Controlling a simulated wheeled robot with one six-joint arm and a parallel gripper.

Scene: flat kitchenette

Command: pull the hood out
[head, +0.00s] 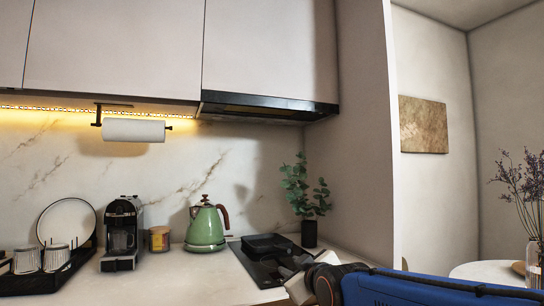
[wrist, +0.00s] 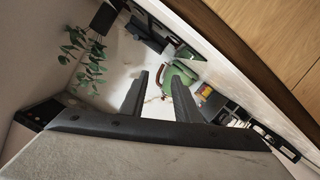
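The hood (head: 268,106) is a slim black unit under the white upper cabinets in the head view. Its front edge looks flush with the cabinet fronts, and its dark underside shows. My gripper (head: 290,266) is low in the head view, over the hob area, well below and apart from the hood. In the wrist view my gripper (wrist: 158,76) has its two dark fingers spread, with nothing between them. A dark shape at the left of the wrist view may be part of the hood; I cannot tell.
A black hob (head: 262,256) lies below the hood. A green kettle (head: 205,228), a coffee machine (head: 122,232) and a dish rack (head: 50,274) stand to its left. A plant (head: 308,200) stands behind it by the side wall (head: 352,130). A paper roll (head: 134,131) hangs left of the hood.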

